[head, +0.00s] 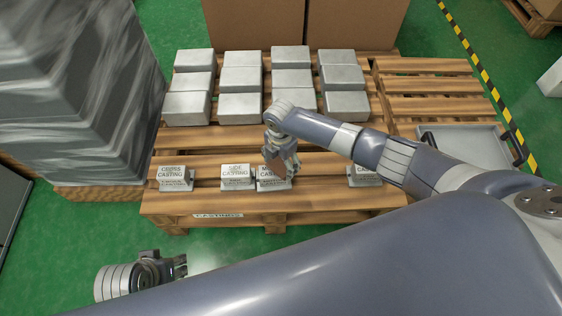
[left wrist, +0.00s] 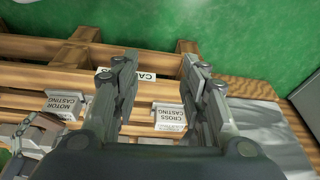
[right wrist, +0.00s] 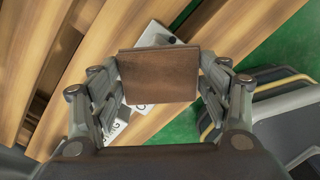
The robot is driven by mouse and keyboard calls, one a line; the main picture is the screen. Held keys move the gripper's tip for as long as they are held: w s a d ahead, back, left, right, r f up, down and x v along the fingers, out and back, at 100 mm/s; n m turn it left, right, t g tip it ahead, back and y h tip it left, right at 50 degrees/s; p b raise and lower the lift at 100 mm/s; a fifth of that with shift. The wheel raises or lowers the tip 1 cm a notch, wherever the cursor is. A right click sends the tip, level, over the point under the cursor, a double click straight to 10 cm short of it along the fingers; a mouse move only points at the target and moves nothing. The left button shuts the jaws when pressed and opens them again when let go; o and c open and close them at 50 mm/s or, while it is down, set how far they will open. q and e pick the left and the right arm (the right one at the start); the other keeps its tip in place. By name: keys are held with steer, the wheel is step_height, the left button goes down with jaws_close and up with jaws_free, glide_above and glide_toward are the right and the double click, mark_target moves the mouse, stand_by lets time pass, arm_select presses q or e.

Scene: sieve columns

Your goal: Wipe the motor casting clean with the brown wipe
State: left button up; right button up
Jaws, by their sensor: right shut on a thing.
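The motor casting (head: 272,184) is a small grey block with a white label, in the front row on the pallet. Its label also shows in the left wrist view (left wrist: 63,106). My right gripper (head: 281,166) is directly over it and hides part of it. It is shut on the brown wipe (right wrist: 158,76), a flat brown rectangle between its fingers. Whether the wipe touches the casting cannot be told. My left gripper (head: 178,266) is open and empty, off the pallet's front left; its spread fingers show in the left wrist view (left wrist: 165,85).
The side casting (head: 237,183) stands close left of the motor casting, and the cross casting (head: 174,184) further left. Another casting (head: 362,180) is partly behind my right arm. Several grey blocks (head: 240,108) stand behind. A grey tray (head: 465,144) lies right; a wrapped stack (head: 75,100) stands left.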

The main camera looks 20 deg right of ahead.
steer(key=shift+r+p, duration=0.45)
steer(key=shift+r, duration=0.05)
steer(key=shift+r+p, duration=1.4)
steer(key=shift+p, duration=0.05)
arm_select(q)
steer(key=s+f+g+p, duration=0.1)
steer(key=s+f, duration=0.2)
steer(key=f, duration=1.4)
steer(key=shift+s, duration=0.15)
arm_select(e)
steer(key=shift+r, duration=0.55)
